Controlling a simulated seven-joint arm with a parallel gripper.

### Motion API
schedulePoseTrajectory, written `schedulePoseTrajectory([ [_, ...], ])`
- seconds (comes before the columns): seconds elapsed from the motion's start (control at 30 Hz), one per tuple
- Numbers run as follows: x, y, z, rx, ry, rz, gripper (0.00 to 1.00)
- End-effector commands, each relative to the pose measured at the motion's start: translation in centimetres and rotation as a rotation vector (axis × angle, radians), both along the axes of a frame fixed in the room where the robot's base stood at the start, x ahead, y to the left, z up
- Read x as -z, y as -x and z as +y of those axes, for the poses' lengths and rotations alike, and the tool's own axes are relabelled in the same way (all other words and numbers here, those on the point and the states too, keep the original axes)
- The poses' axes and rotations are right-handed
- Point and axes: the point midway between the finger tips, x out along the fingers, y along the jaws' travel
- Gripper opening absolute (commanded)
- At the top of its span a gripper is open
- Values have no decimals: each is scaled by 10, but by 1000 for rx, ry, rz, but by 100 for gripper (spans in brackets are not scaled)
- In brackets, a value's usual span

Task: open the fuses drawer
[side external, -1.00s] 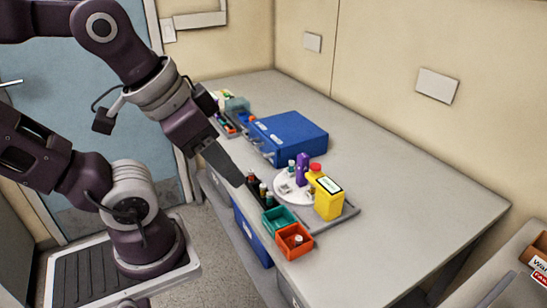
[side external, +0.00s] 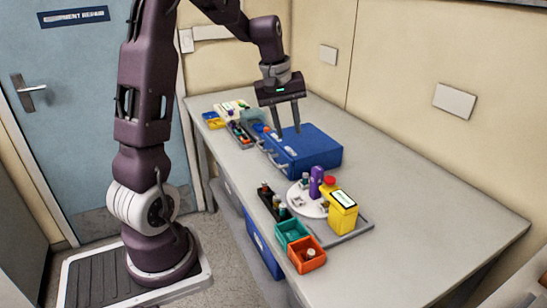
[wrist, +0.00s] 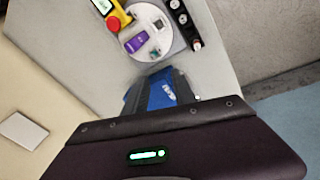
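A blue drawer cabinet (side external: 312,148) stands on the bench, with pale handles (side external: 272,160) along its left front face and small white labels. The labels are too small to read, so I cannot tell which drawer is the fuses drawer. The drawers look shut. My gripper (side external: 287,128) is above the cabinet, pointing down, with its two fingers apart and nothing between them. In the wrist view the cabinet (wrist: 160,92) shows between the dark fingers, with one white label visible; the gripper body hides the rest of it.
A round white tray (side external: 297,199) holds a purple item and small parts, beside a yellow device (side external: 343,214). Teal (side external: 291,233) and orange (side external: 307,256) bins sit at the front edge. Small trays (side external: 238,132) lie behind the cabinet. The bench's right side is clear.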

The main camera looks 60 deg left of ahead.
Motion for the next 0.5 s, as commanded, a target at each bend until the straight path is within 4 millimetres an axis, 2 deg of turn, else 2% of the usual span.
schedulePoseTrajectory([
  [0.03,26,-4,35,-114,36,26,32],
  [0.1,54,-5,73,-246,69,43,32],
  [0.2,80,-1,104,-357,98,57,32],
  [0.3,94,-1,113,-391,107,62,32],
  [0.5,132,-7,112,-388,108,63,32],
])
